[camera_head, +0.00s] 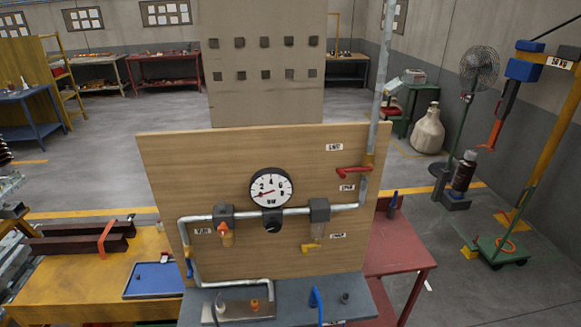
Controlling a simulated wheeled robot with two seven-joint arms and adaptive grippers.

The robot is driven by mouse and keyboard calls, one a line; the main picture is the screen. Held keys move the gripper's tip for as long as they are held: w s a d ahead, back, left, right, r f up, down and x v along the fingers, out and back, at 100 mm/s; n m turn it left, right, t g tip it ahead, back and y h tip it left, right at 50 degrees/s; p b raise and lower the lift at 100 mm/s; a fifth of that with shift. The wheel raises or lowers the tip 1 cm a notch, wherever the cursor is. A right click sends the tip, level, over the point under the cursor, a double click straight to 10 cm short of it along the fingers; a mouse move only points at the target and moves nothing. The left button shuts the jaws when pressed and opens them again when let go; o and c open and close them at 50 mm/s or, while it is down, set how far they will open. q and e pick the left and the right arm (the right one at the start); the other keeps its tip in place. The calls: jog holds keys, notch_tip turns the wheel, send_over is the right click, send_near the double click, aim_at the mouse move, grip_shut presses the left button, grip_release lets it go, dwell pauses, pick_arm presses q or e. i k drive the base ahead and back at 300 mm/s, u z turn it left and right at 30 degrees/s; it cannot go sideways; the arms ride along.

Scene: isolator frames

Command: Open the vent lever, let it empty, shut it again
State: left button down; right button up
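A wooden panel (320,150) stands upright on a grey bench and carries grey piping. A red lever (353,169) lies roughly level across the pipe at the upper right, between two small labels. A yellow lever (308,247) sits below a grey block on the right of the pipe. An orange fitting (224,235) hangs below the left block. The labels are too small to read, so I cannot tell which is the vent lever. A round white gauge (270,187) has a red needle pointing lower left. Neither gripper is in view.
The grey bench top (285,290) holds a blue hooked part (317,303) and small fittings. A yellow table (70,285) with a blue tray (153,280) is at left. A red table (395,250) is at right. Open floor lies behind.

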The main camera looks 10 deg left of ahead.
aim_at(187, 255)
jog(key=u, duration=0.1)
jog(key=k, duration=1)
jog(key=z, duration=0.9)
jog(key=i, duration=0.8)
jog(key=u, duration=0.7)
jog(key=i, duration=0.8)
jog(key=u, duration=0.85)
